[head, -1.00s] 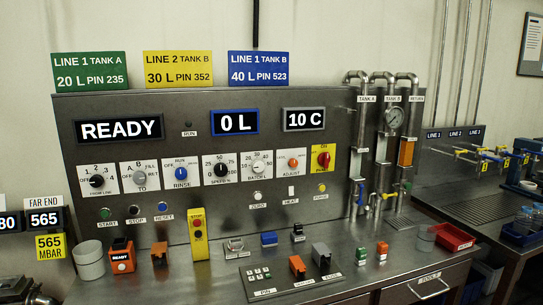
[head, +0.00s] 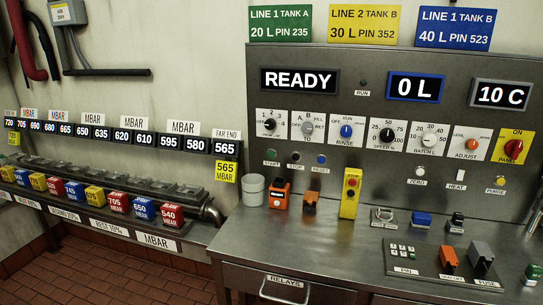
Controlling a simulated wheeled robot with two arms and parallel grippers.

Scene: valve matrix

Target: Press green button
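The green button (head: 271,154) is a small round button above the START label, at the lower left of the grey control panel (head: 380,70). Nothing covers it. A dark button (head: 295,157) labelled STOP and a blue button (head: 321,159) labelled RESET sit to its right. The panel display (head: 298,79) reads READY. Neither of my grippers is in the head view.
A steel counter (head: 310,240) runs below the panel. On it stand a grey cup (head: 253,189), an orange device (head: 281,195) and a yellow box with a red button (head: 350,192). A lower bench with coloured blocks (head: 119,202) stands left, beside open tiled floor (head: 90,265).

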